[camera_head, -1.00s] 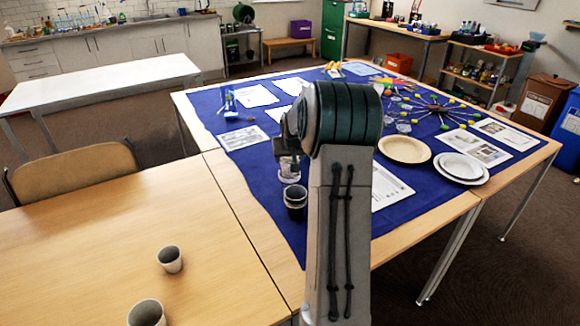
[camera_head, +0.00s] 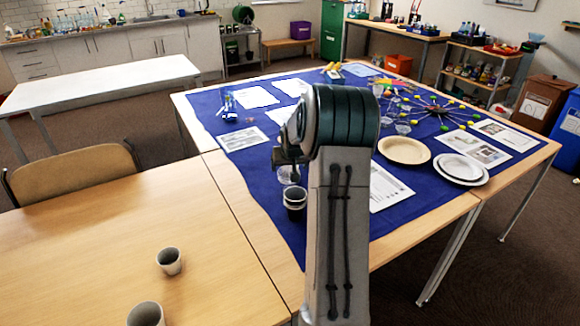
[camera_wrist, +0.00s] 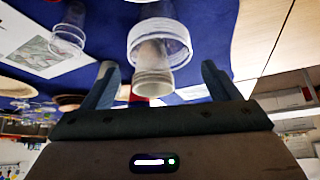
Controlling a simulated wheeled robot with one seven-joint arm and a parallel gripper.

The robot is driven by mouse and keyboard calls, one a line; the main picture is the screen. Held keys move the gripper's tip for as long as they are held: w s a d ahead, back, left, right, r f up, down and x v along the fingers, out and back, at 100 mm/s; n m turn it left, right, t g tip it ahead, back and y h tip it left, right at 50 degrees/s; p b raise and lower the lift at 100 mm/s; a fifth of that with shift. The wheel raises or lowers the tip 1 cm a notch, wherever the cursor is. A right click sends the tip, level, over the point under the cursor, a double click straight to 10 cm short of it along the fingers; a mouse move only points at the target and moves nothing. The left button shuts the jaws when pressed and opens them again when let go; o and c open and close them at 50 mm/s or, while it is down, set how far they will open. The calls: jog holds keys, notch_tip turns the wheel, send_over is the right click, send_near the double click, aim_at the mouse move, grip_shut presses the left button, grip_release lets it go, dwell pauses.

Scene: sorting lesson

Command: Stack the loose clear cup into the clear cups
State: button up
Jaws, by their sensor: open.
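A clear cup (camera_wrist: 160,42) shows in the wrist view ahead of my gripper, between the lines of its fingers. In the head view a clear cup (camera_head: 289,174) stands on the blue cloth just below my gripper (camera_head: 284,160), partly hidden by it. My gripper (camera_wrist: 160,84) is open, with nothing held between its fingers. Another clear cup (camera_wrist: 68,38) is to the left in the wrist view. More clear cups (camera_head: 403,128) stand farther back on the cloth in the head view.
Dark cups (camera_head: 295,198) stand beside the near clear cup. Pale stacked cups (camera_wrist: 153,82) overlap the clear cup in the wrist view; whether behind or inside is unclear. Plates (camera_head: 404,150) and papers lie to the right. Two paper cups (camera_head: 169,262) stand on the bare wooden table.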

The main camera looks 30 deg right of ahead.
jog(key=v, duration=1.1)
jog(key=s+a+r+n+g+y, duration=0.1)
jog(key=s+a, duration=0.4)
jog(key=a, duration=0.4)
jog(key=s+a+r+n, duration=0.1)
jog(key=s+a+r, duration=0.1)
jog(key=s+a, duration=0.45)
jog(key=s+a+f+n+g+y, duration=0.1)
jog(key=s+a+f+n+g, duration=0.1)
jog(key=s+a, duration=1)
jog(key=s+f, duration=0.1)
jog(key=s, duration=0.3)
jog(key=shift+a+n+g+y, duration=0.25)
jog(key=shift+n+g+y, duration=0.05)
jog(key=shift+n, duration=0.1)
jog(key=shift+f, duration=0.1)
jog(key=p+v, duration=0.2)
jog(key=w+p+v, duration=0.1)
jog(key=p+v, duration=0.1)
jog(key=v, duration=0.1)
jog(key=shift+d+r+p, duration=0.1)
jog(key=shift+r+p, duration=0.2)
jog(key=shift+p, duration=0.1)
